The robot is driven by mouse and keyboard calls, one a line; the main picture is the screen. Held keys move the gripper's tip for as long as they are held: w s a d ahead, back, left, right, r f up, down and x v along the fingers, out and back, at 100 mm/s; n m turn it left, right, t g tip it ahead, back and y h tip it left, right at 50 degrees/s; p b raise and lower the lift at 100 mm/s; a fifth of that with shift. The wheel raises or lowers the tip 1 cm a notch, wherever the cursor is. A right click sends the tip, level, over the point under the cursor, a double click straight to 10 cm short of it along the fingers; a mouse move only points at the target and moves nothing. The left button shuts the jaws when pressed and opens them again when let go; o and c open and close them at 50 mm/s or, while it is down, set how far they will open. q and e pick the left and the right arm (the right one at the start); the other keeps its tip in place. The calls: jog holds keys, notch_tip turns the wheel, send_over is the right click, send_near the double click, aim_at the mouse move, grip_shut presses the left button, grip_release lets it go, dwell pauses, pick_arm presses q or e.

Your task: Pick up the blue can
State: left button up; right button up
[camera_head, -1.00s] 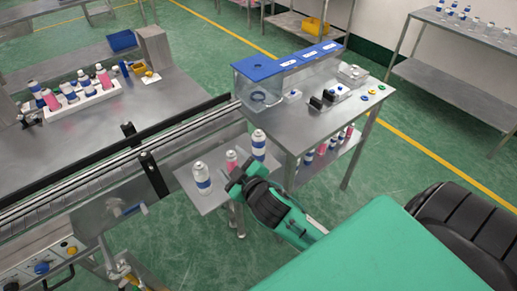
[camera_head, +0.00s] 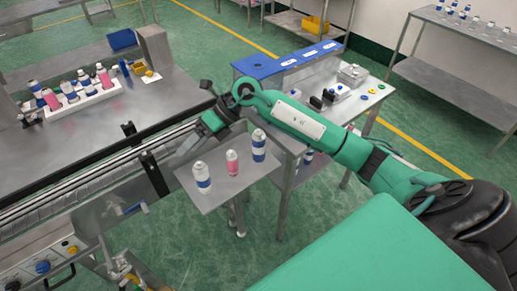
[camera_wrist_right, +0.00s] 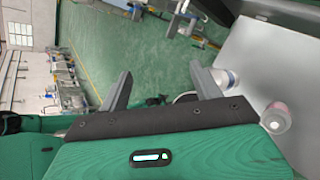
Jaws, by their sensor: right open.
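My right gripper (camera_head: 188,146) is open and empty, behind the left can beside the conveyor edge. In the right wrist view, the open fingers (camera_wrist_right: 161,88) have nothing between them. My left gripper is out of view.
The conveyor (camera_head: 100,166) runs along the left of the shelf. A workbench (camera_head: 318,117) with blue-topped boxes (camera_head: 288,60) is behind my right arm. A white rack (camera_head: 72,103) of cans stands on the left table.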

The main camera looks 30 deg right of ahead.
jog(key=w+d+h, duration=0.2)
jog(key=d+h, duration=0.3)
jog(key=d, duration=0.4)
notch_tip(320, 180, up, 2)
jog(key=m+g+h, duration=0.1)
jog(key=g+h, duration=0.1)
jog(key=h, duration=0.4)
send_over(258, 136)
jog(key=w+d, duration=0.1)
jog(key=f+p, duration=0.1)
jog(key=f, duration=0.3)
jog(key=f+p, duration=0.1)
jog(key=f, duration=0.2)
jog(key=shift+d+f+p, duration=0.2)
jog(key=shift+f+p, duration=0.15)
jog(key=shift+p, duration=0.05)
jog(key=shift+a+f+p, duration=0.1)
jog(key=shift+f+p, duration=0.3)
jog(key=shift+p, duration=0.05)
notch_tip(258, 136, down, 4)
jog(key=shift+w+a+r+p, duration=0.1)
jog(key=shift+w+a+p, duration=0.05)
jog(key=shift+p, duration=1)
jog(key=shift+f, duration=0.4)
jog(key=c, duration=1.3)
